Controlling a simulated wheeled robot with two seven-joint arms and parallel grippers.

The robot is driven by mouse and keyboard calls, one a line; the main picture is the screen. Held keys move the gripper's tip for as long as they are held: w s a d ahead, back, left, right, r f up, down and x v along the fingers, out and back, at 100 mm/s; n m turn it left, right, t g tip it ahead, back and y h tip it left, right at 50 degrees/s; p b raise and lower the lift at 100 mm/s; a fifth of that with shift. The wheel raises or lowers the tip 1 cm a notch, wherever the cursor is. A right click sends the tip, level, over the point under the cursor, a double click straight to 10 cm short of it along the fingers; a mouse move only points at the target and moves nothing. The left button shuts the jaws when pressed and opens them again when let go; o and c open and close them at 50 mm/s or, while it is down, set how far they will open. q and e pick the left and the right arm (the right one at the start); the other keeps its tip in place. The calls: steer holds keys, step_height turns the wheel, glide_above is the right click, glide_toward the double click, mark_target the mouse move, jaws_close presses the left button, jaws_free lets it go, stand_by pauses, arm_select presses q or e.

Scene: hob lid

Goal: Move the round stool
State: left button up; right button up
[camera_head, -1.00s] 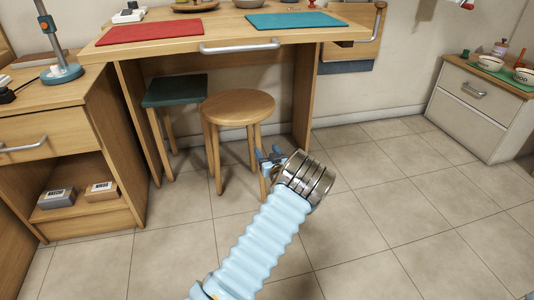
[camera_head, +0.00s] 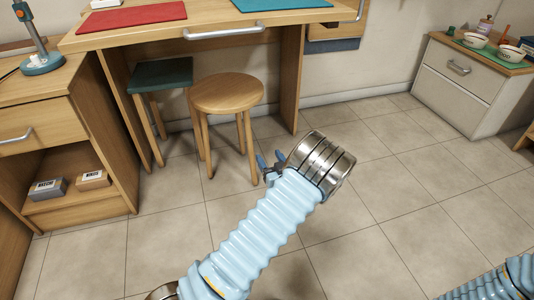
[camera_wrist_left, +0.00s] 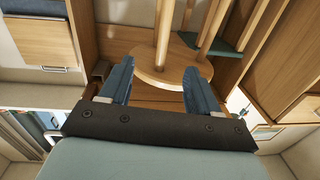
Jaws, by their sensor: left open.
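The round stool (camera_head: 227,93) has a light wooden seat and wooden legs. It stands upright on the tiled floor at the front of the desk's knee space. My left gripper (camera_head: 268,165) is open, low and just right of the stool's right leg in the head view, with no visible contact. In the left wrist view, which looks upside down, the round stool (camera_wrist_left: 165,78) shows beyond and between the spread fingers of my left gripper (camera_wrist_left: 157,85). The right finger overlaps its seat edge in the picture. My right gripper is out of view; only part of that arm shows at bottom right.
A dark green square stool (camera_head: 161,74) stands left of the round one, partly under the wooden desk (camera_head: 285,27). A drawer cabinet (camera_head: 45,125) stands at left, and a white cabinet (camera_head: 460,88) at far right. Tiled floor is clear to the right of the stool.

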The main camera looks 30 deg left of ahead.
arm_select(q)
steer(key=shift+c, duration=0.4)
steer(key=s+d+f+m+g+h, duration=0.2)
steer(key=s+f+h, duration=0.2)
steer(key=f, duration=0.4)
steer(key=s+d+f+m+g+h, duration=0.15)
steer(key=s+f+h, duration=0.25)
steer(key=f, duration=0.4)
steer(key=s+d+f+m+g+h, duration=0.1)
steer(key=s+d+m+g+h, duration=0.1)
steer(key=s+d+h, duration=0.3)
steer(key=s+d+f+m+g+h, duration=0.2)
steer(key=s+d+g+h, duration=0.2)
steer(key=s+d, duration=0.7)
steer(key=s+g, duration=0.1)
steer(key=s, duration=0.3)
steer(key=shift+d+h, duration=0.3)
steer(key=shift+h, duration=0.1)
